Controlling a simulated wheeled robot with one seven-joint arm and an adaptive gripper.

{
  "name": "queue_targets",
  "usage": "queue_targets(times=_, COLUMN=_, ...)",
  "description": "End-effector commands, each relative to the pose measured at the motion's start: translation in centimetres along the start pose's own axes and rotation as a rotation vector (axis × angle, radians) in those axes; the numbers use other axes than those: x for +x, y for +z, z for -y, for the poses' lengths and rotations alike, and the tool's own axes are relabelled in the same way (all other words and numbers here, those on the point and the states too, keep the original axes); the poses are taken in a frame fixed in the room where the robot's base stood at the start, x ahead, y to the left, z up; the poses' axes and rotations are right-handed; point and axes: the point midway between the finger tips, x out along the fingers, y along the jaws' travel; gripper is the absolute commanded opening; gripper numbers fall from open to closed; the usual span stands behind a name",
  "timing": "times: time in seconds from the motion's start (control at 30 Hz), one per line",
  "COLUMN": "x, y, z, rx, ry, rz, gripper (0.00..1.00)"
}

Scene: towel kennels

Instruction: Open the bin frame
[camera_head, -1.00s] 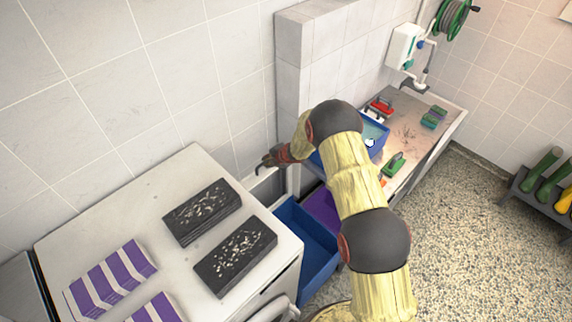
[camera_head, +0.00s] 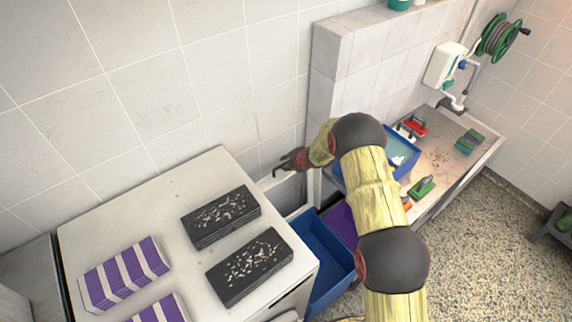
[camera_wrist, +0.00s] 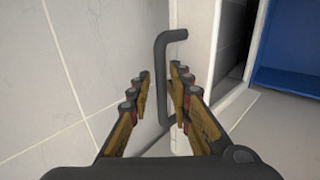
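The bin frame is a white upright frame (camera_head: 314,188) between the white machine and the tiled partition, with a blue bin (camera_head: 328,262) and a purple bin (camera_head: 342,222) low in it. A dark bar handle (camera_wrist: 161,78) stands upright on its white edge (camera_wrist: 196,60) in the wrist view. My gripper (camera_wrist: 160,92) is open, with one finger on each side of the handle. A gap shows on the left; on the right the finger is very close to the bar, and I cannot tell if it touches. In the head view my gripper (camera_head: 290,162) is by the wall.
The white machine top (camera_head: 130,200) on the left holds black speckled blocks (camera_head: 250,265) and purple-striped towels (camera_head: 125,272). A counter (camera_head: 440,150) with a blue tub (camera_head: 402,152) and brushes lies right of the partition (camera_head: 330,70). Open speckled floor (camera_head: 480,265) is at the lower right.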

Motion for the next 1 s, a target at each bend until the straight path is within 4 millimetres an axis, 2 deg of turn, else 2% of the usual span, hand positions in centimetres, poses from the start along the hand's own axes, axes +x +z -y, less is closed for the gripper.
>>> queue_targets(times=0.33, x=0.1, y=-0.2, z=0.3, rx=-0.001, ry=-0.005, rz=-0.002, gripper=0.26)
queue_targets(times=0.47, x=-0.6, y=-0.1, z=0.2, rx=-0.001, ry=-0.004, rz=-0.002, gripper=0.26)
queue_targets(times=0.67, x=-3.3, y=-0.1, z=0.2, rx=0.0, ry=-0.003, rz=-0.002, gripper=0.26)
queue_targets(times=1.0, x=-9.3, y=-0.1, z=0.2, rx=-0.001, ry=-0.004, rz=-0.001, gripper=0.26)
